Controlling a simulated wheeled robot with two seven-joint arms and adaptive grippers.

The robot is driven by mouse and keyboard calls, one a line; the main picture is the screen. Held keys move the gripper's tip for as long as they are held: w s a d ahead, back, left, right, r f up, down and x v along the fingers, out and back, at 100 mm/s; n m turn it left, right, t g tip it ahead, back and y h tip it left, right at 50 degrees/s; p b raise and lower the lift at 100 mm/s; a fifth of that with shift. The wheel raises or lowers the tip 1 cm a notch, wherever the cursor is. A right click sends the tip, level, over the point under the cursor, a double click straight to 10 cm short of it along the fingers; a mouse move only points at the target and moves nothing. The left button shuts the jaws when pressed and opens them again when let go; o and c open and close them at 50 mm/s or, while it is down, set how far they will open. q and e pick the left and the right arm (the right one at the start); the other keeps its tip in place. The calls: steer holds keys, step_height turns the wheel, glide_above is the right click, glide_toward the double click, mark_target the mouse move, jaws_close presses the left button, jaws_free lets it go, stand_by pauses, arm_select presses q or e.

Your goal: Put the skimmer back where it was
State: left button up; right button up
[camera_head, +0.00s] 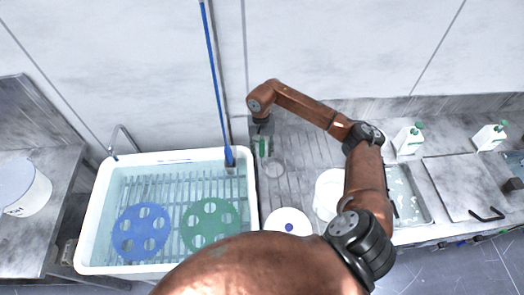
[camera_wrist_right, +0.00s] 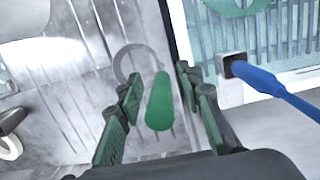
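A green cylinder (camera_wrist_right: 160,103), perhaps the skimmer's handle, is between the fingers of my right gripper (camera_wrist_right: 162,115). The fingers are open, with a gap on each side of the cylinder. A pale ring (camera_wrist_right: 122,62) shows beyond it on the grey counter; whether the two are joined is unclear. In the head view my right gripper (camera_head: 262,140) points down over the counter just right of the white tub, and the ring (camera_head: 273,169) lies near it. A long blue pole (camera_head: 215,80) stands with its lower end at a small square fitting by the tub. My left gripper is not in view.
The white tub (camera_head: 92,235) holds water, a blue perforated disc (camera_head: 142,217) and a green one (camera_head: 209,240) on a slatted rack. White round containers (camera_head: 328,195) (camera_head: 287,221) stand on the counter. White bottles (camera_head: 408,140) are at the right; a white bucket (camera_head: 25,188) is far left.

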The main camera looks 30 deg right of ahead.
steer(key=shift+r, duration=0.15)
steer(key=r, duration=0.3)
steer(key=r+b, duration=0.1)
steer(key=r, duration=0.3)
steer(key=w+r+b, duration=0.1)
steer(key=r, duration=0.3)
steer(key=shift+w+d, duration=0.1)
steer(key=shift+d, duration=0.1)
steer(key=shift+r, duration=0.5)
